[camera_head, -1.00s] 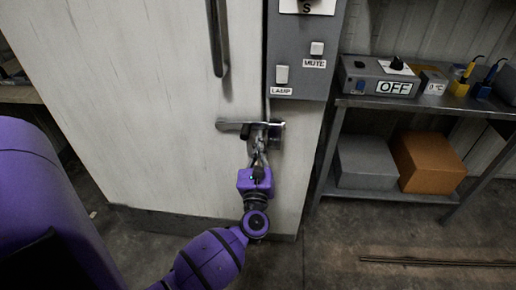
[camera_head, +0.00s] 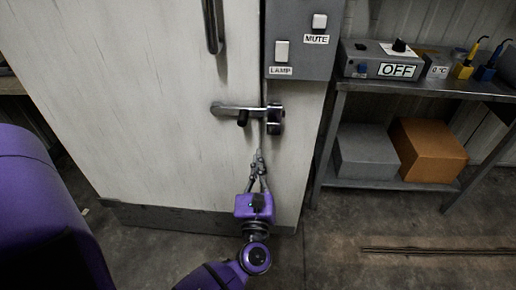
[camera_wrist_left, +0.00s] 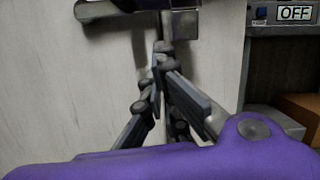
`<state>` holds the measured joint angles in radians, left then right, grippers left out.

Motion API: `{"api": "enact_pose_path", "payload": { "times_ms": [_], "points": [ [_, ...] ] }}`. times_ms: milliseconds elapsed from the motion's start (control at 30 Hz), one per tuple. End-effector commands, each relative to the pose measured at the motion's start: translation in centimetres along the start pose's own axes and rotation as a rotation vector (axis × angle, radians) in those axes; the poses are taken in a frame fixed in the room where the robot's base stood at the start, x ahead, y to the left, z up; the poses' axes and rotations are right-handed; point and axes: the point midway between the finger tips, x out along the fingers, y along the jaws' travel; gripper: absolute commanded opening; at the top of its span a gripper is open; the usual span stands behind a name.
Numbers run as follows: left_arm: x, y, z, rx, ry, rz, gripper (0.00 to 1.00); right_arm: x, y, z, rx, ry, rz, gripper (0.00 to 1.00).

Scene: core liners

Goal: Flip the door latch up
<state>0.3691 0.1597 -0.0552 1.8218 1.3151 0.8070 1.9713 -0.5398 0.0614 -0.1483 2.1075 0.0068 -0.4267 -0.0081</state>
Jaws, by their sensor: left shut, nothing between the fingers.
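The door latch (camera_head: 232,109) is a metal bar lying about level across the right edge of the pale door (camera_head: 160,130), with a dark knob (camera_head: 243,119) under it. Its right end sits in a bracket (camera_head: 276,118). My left gripper (camera_head: 259,155) is shut and empty, pointing up just below the latch near the bracket, apart from it in the head view. In the left wrist view the gripper fingers (camera_wrist_left: 163,50) stand below the latch bar (camera_wrist_left: 96,10), which is partly cut off at the top. My right gripper is not in view.
A grey panel with a LAMP switch (camera_head: 281,51) and a MUTE switch (camera_head: 319,21) is above the latch. A vertical door handle (camera_head: 214,25) is up left. A metal shelf (camera_head: 430,90) with boxes stands at right.

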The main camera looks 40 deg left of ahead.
Motion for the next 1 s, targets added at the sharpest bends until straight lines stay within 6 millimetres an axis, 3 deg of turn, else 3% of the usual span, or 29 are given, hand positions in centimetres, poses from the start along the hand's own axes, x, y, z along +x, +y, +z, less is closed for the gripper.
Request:
{"api": "enact_pose_path", "payload": {
  "times_ms": [200,533,667,767,867,1000],
  "points": [
    [-2.3,0.1,0.0,-0.001,0.001,0.001,0.00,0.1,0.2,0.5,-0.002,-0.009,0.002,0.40],
    [-2.5,0.1,0.0,-0.001,0.000,0.001,0.00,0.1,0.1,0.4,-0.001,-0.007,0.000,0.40],
    [-2.9,0.0,-0.1,0.042,0.003,-0.017,0.00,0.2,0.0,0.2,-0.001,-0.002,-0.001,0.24],
    [-4.7,-0.2,-0.7,0.218,0.012,-0.092,0.00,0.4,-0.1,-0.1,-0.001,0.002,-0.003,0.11],
    [-8.3,-0.8,-2.0,0.567,0.014,-0.248,0.00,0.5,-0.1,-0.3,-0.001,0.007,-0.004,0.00],
    [-16.9,-1.0,-5.7,1.249,-0.030,-0.589,0.00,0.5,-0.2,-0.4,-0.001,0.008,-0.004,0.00]
  ]
}}
